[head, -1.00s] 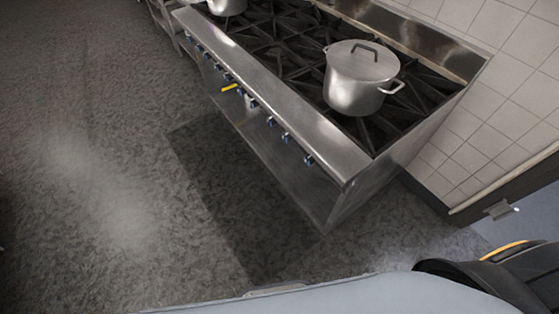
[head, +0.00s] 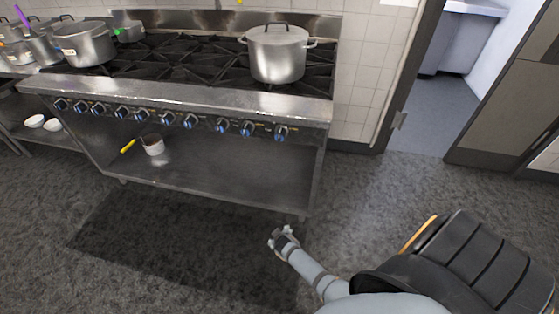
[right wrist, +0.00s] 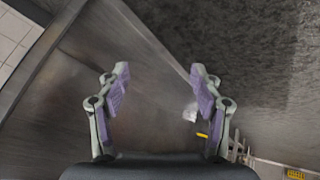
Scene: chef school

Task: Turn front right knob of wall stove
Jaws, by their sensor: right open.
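The wall stove (head: 200,97) stands against the tiled wall in the head view, with a row of dark and blue knobs along its front panel. The rightmost front knob (head: 281,132) is near the stove's right end, with another knob (head: 247,128) just left of it. My right gripper (head: 283,238) is low in front of the stove's right part, below the knobs and apart from them. In the right wrist view my right gripper (right wrist: 160,72) is open and empty, with purple-padded fingers spread. My left gripper is not in view.
A lidded pot (head: 276,55) stands on the stove's right burners. A small pan (head: 152,145) with a yellow handle sits on the stove's lower shelf (head: 215,180). More pots stand at the left. A doorway opens at the right. The floor before the stove is clear.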

